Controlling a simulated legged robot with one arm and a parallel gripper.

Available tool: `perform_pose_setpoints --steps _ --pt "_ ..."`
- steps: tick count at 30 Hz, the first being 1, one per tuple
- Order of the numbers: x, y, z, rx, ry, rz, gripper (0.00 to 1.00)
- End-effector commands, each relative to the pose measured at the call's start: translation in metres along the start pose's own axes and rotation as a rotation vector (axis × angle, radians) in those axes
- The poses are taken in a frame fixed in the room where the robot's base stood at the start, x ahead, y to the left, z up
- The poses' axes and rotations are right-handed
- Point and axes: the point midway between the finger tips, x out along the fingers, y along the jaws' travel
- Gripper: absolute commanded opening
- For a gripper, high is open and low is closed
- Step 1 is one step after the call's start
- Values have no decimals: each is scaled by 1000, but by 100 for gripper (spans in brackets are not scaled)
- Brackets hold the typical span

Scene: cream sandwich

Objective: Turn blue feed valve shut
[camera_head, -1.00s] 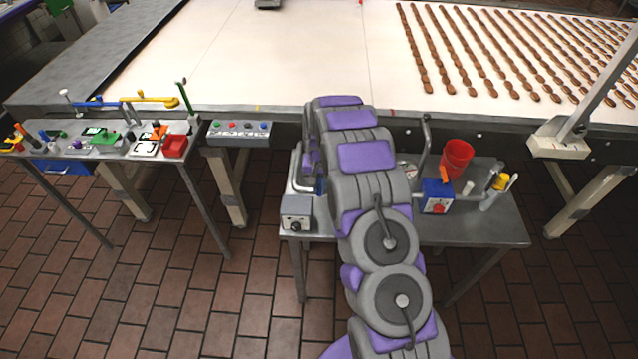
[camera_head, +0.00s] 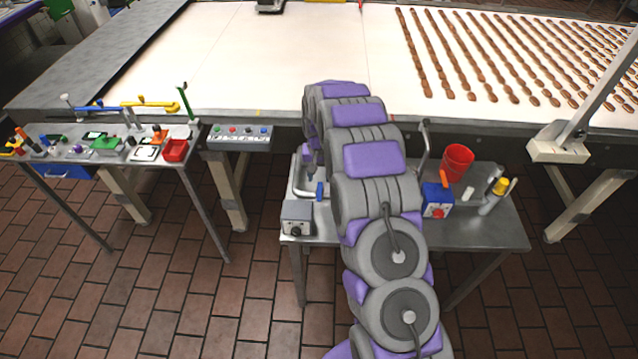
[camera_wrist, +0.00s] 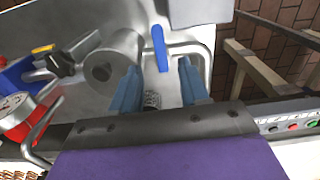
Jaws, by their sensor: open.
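The blue valve handle (camera_wrist: 160,48) is a small upright lever on a bent metal pipe in the wrist view. In the head view the blue handle (camera_head: 320,191) shows beside the pipe on the left part of the small metal table. My gripper (camera_wrist: 159,68) is open, its two blue-grey fingers on either side of the handle's line. The handle appears just beyond the fingertips; I cannot tell whether they touch it. In the head view my arm hides much of the pipework, and the fingertips are not clear.
A grey box with a knob (camera_head: 296,217) stands at the table's front left. A blue box with a red knob (camera_head: 437,198) and a red bucket (camera_head: 457,160) stand to the right. A round metal cylinder (camera_wrist: 112,58) is close beside my fingers. The conveyor (camera_head: 250,60) lies behind.

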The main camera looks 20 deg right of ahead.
Motion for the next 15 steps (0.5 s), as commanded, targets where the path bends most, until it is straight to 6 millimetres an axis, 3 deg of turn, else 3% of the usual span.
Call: perform_pose_setpoints --steps 9,15 --pt "-72 -1 -3 0 9 -2 45" --pt "-97 -1 -2 0 3 0 45"
